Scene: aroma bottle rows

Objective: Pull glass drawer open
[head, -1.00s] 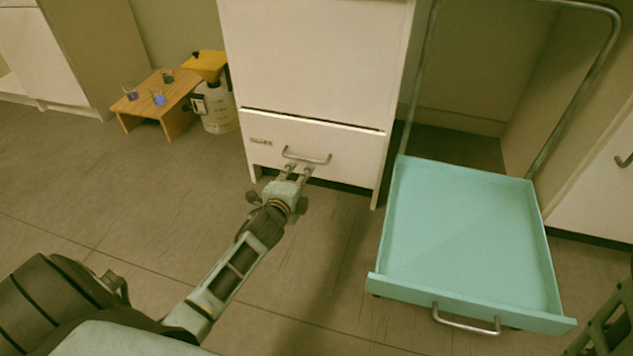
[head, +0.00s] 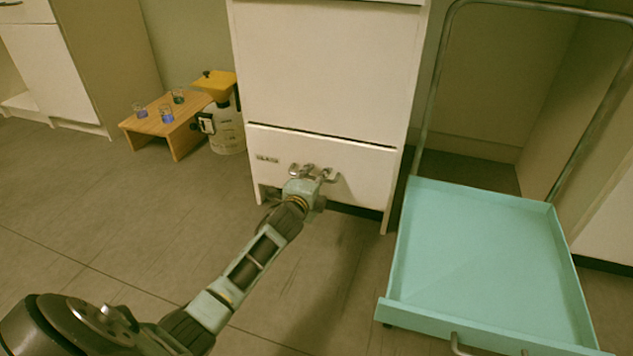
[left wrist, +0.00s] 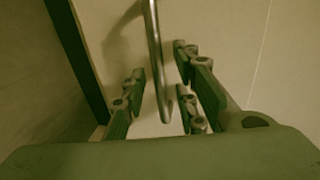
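The white drawer front (head: 365,172) is at the bottom of the white cabinet, closed, with a small label (head: 267,159) too small to read. Its metal bar handle (head: 334,179) is partly hidden behind my left gripper (head: 311,171) in the head view. In the left wrist view the handle (left wrist: 155,62) runs between the spread fingers of my left gripper (left wrist: 160,97). There is a gap on both sides of the bar, so the gripper is open around it and not closed on it. My right gripper is not in view.
A teal cart tray (head: 485,255) with a tall metal frame stands right of the cabinet. A small wooden table (head: 150,124) with glass beakers and a yellow-topped bottle (head: 226,125) stand to the left. The floor before the drawer is clear apart from my arm.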

